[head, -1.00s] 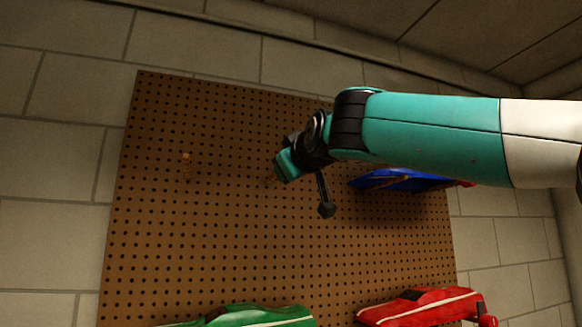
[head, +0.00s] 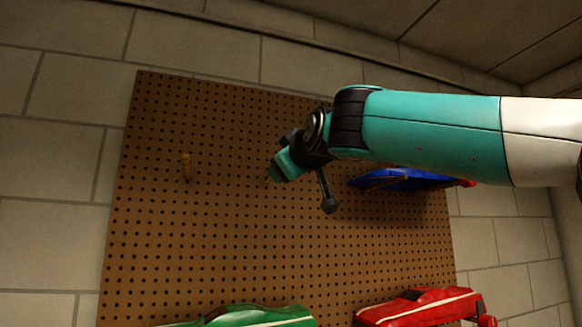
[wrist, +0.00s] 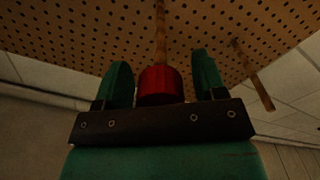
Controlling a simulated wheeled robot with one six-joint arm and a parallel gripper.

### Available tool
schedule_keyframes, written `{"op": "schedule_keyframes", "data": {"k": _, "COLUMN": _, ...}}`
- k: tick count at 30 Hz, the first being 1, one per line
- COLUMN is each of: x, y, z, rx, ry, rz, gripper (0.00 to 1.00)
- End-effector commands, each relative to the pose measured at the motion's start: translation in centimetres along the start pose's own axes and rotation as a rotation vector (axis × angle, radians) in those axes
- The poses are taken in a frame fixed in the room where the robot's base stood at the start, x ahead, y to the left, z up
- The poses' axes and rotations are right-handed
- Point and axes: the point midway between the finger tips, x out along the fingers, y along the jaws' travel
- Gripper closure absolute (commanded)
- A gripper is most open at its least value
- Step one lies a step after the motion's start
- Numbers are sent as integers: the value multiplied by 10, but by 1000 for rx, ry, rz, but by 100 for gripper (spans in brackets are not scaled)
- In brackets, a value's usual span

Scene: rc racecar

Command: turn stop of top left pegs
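A red stop (wrist: 161,85) sits on a thin wooden peg (wrist: 160,30) that comes out of the pegboard in the wrist view. My gripper (wrist: 163,80) is open around the stop, with one green finger on each side and a narrow gap to each. A second wooden peg (wrist: 253,75) stands at the right of the wrist view with no stop on it. In the head view a bare wooden peg (head: 186,167) shows on the left of the board. My gripper (head: 277,173) is right of it, and the red stop cannot be made out there.
The brown pegboard (head: 230,230) hangs on a block wall. A blue car (head: 400,179) is on the board behind my arm. A green car (head: 262,315) and a red car (head: 420,305) are lower down. The board's left part is mostly clear.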

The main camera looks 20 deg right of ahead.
Motion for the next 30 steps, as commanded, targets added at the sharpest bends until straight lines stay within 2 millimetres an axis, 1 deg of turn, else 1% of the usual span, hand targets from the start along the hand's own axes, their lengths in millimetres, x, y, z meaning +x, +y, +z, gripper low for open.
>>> {"op": "schedule_keyframes", "data": {"k": 5, "x": -1, "y": 0, "z": 3, "rx": 0, "ry": -6, "rz": 1, "gripper": 36}}
{"op": "schedule_keyframes", "data": {"k": 8, "x": -8, "y": -1, "z": 4, "rx": 1, "ry": -4, "rz": 0, "gripper": 36}}
{"op": "schedule_keyframes", "data": {"k": 11, "x": -25, "y": -3, "z": 4, "rx": 1, "ry": -2, "rz": -1, "gripper": 36}}
{"op": "schedule_keyframes", "data": {"k": 22, "x": -118, "y": -4, "z": 2, "rx": 5, "ry": 4, "rz": -8, "gripper": 36}}
{"op": "schedule_keyframes", "data": {"k": 27, "x": -148, "y": -3, "z": 1, "rx": 3, "ry": 2, "rz": -8, "gripper": 36}}
{"op": "schedule_keyframes", "data": {"k": 30, "x": -158, "y": -2, "z": -1, "rx": 2, "ry": 3, "rz": -6, "gripper": 36}}
